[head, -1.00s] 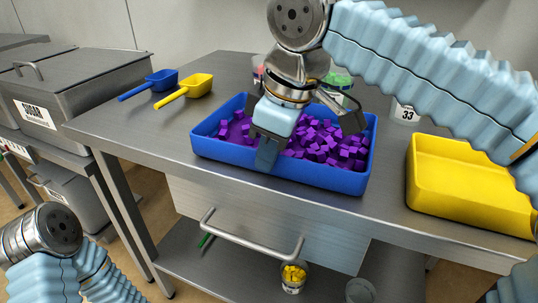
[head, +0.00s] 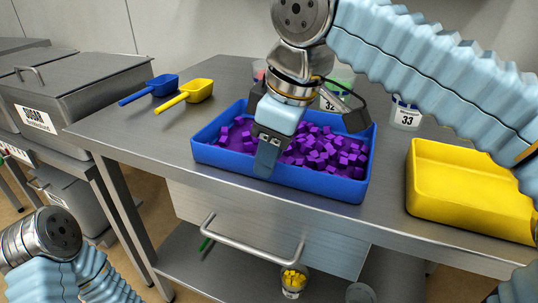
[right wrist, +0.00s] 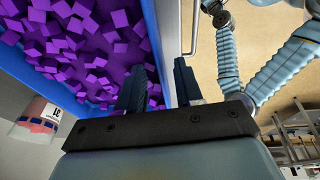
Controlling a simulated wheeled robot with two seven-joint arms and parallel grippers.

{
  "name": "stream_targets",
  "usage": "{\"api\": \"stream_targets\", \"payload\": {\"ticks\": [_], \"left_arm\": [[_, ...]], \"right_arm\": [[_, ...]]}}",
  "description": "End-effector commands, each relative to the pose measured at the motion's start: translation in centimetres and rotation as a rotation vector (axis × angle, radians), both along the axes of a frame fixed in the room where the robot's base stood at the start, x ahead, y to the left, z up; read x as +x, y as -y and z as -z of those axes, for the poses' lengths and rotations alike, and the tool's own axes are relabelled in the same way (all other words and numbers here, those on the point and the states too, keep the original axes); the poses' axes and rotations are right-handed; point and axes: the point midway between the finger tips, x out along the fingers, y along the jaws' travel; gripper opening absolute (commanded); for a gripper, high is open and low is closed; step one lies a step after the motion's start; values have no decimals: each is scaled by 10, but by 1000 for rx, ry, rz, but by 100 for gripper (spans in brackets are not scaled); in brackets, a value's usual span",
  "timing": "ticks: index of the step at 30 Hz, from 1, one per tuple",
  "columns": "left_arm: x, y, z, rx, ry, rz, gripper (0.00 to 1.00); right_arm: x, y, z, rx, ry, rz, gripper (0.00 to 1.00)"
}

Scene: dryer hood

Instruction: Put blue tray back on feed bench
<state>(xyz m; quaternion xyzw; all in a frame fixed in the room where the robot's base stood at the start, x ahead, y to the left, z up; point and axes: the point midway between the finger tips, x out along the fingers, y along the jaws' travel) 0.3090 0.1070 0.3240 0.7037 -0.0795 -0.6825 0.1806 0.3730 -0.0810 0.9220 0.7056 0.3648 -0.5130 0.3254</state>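The blue tray (head: 225,155) holds many purple cubes and sits on the steel bench (head: 130,125). My right gripper (head: 266,160) is at the tray's near wall, left of its middle. One finger hangs in front of the wall's outer face; the other is hidden in the head view. In the right wrist view the fingers (right wrist: 160,88) are apart, one over the cubes and one outside the blue wall (right wrist: 155,45). I cannot tell whether either touches it. My left arm shows at the lower left of the head view; its gripper is out of view.
A yellow tray (head: 470,205) stands to the right. A blue scoop (head: 150,89) and a yellow scoop (head: 186,95) lie at the left. Labelled tubs, including one marked 33 (head: 405,115), stand behind. A drawer handle (head: 250,240) juts out below the bench top.

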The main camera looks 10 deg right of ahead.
Motion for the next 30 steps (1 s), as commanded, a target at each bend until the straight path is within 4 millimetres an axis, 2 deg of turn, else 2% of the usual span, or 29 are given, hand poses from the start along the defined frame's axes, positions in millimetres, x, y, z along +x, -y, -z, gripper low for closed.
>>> {"api": "stream_targets", "payload": {"ticks": [6,13,18,30], "left_arm": [[0,1,-17,-2,0,2,43],[0,1,-30,-3,-1,5,43],[0,1,-32,-4,0,6,43],[0,1,-31,-4,0,6,43]], "right_arm": [[-10,9,-53,2,4,0,36],[-19,16,-92,1,2,-1,36],[-22,19,-102,1,1,-1,36],[-22,19,-102,0,0,-1,36]]}}
